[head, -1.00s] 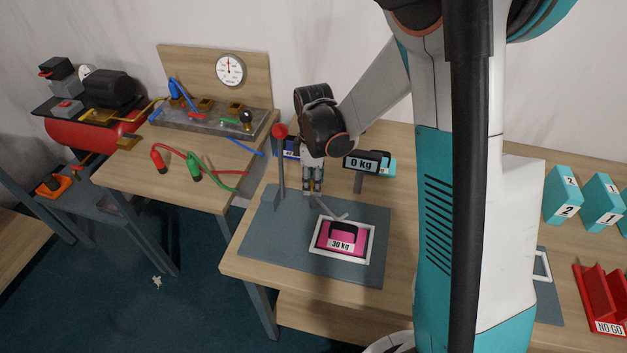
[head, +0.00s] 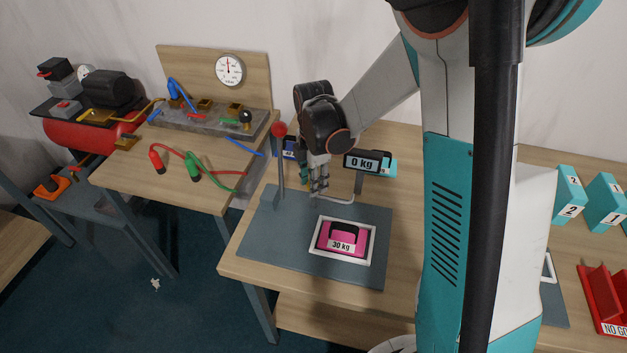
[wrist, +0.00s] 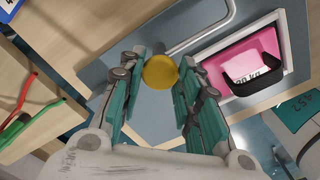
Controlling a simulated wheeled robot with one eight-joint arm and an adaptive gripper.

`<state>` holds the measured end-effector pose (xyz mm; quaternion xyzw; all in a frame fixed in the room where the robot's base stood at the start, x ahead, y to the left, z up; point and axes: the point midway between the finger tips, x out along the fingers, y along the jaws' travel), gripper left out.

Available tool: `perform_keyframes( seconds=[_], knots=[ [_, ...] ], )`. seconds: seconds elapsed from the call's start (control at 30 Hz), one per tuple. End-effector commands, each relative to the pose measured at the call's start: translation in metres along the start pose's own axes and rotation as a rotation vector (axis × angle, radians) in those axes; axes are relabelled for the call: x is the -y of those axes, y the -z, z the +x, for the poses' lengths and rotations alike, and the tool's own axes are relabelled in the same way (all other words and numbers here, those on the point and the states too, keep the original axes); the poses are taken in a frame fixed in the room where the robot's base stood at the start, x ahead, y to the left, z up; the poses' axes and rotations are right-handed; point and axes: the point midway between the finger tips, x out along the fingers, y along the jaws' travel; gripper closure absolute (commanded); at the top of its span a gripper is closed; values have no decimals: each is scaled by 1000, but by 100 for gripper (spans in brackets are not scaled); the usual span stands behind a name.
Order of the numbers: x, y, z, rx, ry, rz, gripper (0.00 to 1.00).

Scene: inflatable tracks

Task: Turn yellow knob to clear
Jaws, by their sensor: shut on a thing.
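The round yellow knob (wrist: 160,72) shows in the wrist view between the two teal fingers of my gripper (wrist: 158,82), which is shut on it. In the head view my gripper (head: 318,186) points down at the back of the grey plate, and the knob is hidden there. A bent grey bar (head: 336,201) runs from beside the gripper towards the right. The bar (wrist: 200,35) also shows in the wrist view, alongside the white frame. A pink 30 kg weight (head: 332,241) sits in the white frame (head: 316,248), clear of the bar.
A display reading 0 kg (head: 367,161) stands right of my gripper. A post with a red ball (head: 279,130) stands close on its left. The grey plate (head: 262,225) is bare left of the weight. Red and green hose fittings (head: 190,165) lie on the left table.

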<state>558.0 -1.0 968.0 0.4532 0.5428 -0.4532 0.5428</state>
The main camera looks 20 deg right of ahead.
Motion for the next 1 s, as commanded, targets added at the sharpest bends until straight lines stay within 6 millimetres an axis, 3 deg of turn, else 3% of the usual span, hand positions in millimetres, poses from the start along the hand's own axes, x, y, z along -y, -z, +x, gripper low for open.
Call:
perform_keyframes(
  seconds=[0.57,0.6,0.67,1.0],
  knots=[
    [0,0,0,1,0,-33,100],
    [0,0,0,1,0,-33,60],
    [0,0,0,0,0,-33,47],
    [0,0,-1,0,0,-32,47]
  ],
)
